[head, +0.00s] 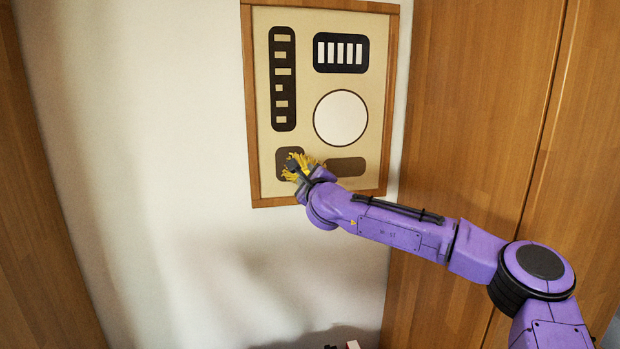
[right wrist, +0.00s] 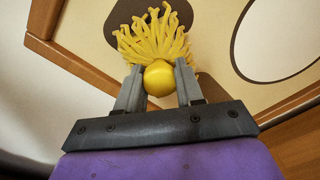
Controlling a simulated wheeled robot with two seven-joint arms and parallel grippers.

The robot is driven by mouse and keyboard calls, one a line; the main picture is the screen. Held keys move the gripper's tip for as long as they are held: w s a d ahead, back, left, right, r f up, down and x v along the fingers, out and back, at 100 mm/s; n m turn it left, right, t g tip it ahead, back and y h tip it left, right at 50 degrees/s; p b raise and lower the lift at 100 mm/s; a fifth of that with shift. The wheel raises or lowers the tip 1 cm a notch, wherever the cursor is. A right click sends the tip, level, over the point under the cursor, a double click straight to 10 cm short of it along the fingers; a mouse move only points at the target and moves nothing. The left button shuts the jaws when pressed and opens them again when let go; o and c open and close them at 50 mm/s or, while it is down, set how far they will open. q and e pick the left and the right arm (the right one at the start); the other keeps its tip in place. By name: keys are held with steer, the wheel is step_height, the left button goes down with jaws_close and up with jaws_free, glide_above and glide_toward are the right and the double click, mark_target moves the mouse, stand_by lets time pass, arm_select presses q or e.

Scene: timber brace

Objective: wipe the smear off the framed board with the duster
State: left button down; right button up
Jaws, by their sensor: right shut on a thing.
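The framed board (head: 312,112) hangs on the white wall, with a wooden frame and a cream face carrying dark shapes and a white disc. My right gripper (head: 299,173) is at the lower left part of the board. It is shut on the duster (right wrist: 157,50), which has yellow strands and a round yellow knob between the fingers. The strands spread over the dark lower-left shape, and I cannot tell for sure that they touch it. A faint brownish patch (head: 346,184) near the board's lower edge may be the smear. My left gripper is out of view.
Wooden panels (head: 475,120) stand close on the right of the board, and another wooden panel (head: 45,200) is at the far left. The wall (head: 170,180) left of the board is clear. Small dark and pale things at the bottom edge are unclear.

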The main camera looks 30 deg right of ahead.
steer(key=b+v, duration=0.2)
steer(key=v, duration=0.3)
steer(key=shift+s, duration=0.35)
steer(key=shift+s+a+b, duration=0.1)
steer(key=shift+b, duration=0.25)
steer(key=b+v, duration=0.1)
steer(key=v, duration=0.2)
steer(key=p+x, duration=0.1)
steer(key=x, duration=0.6)
steer(key=shift+p, duration=0.35)
steer(key=shift+p+x, duration=0.35)
steer(key=shift+x, duration=0.65)
stand_by(0.4)
